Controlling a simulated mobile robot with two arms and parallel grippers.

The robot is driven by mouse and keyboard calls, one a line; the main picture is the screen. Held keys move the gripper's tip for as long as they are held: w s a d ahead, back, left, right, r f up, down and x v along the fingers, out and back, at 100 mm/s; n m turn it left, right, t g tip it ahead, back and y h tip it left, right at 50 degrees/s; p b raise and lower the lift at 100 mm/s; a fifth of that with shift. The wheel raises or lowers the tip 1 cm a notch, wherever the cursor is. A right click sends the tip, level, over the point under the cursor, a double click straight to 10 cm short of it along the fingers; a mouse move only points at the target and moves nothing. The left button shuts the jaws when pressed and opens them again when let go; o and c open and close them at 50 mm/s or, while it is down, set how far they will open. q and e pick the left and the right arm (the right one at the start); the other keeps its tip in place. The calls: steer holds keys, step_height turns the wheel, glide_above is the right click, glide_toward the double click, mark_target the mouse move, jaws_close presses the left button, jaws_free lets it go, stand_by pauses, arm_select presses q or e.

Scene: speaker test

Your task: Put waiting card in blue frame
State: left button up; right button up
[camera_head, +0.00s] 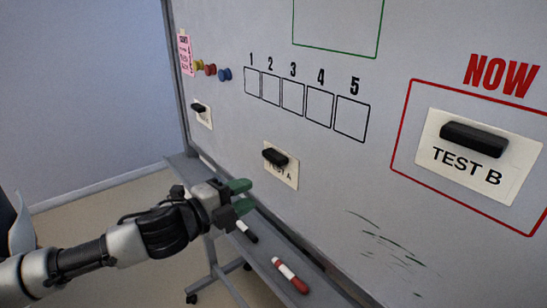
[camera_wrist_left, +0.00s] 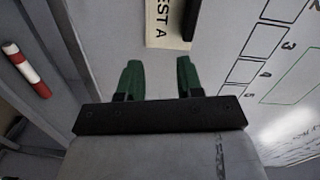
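A white card reading "TEST A" (camera_head: 290,178) with a black handle (camera_head: 275,157) is on the whiteboard (camera_head: 330,200), low and left of centre. Its lettering also shows in the left wrist view (camera_wrist_left: 163,38), at the top. A smaller card (camera_head: 205,118) with a black handle is farther left. The "TEST B" card (camera_head: 470,181) is inside the red frame (camera_head: 398,137) under "NOW". No blue frame is in view; part of a green frame (camera_head: 336,50) shows at the top. My left gripper (camera_head: 246,196) is open and empty, in front of the board, lower left of "TEST A".
A red-and-white marker (camera_head: 290,276) and a black marker (camera_head: 246,231) lie on the ledge (camera_head: 262,262) below the board. Yellow, red and blue magnets (camera_head: 224,74) and a pink note (camera_head: 185,54) are upper left. Numbered boxes (camera_head: 292,97) run across the board.

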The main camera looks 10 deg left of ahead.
mark_target(270, 159)
arm_select(q)
steer(key=a+r+m+h, duration=0.1)
steer(key=a+r+m, duration=0.1)
steer(key=a+r, duration=0.15)
steer(key=p+x, duration=0.2)
steer(key=x, duration=0.7)
steer(key=shift+w+d+r, duration=0.15)
steer(key=shift+w+r, duration=0.05)
steer(key=shift+w, duration=0.05)
steer(key=shift+w+d+f+p, duration=0.15)
steer(key=shift+w+d+p, duration=0.15)
steer(key=shift+w+p, duration=0.1)
jaws_close()
steer(key=shift+p, duration=0.4)
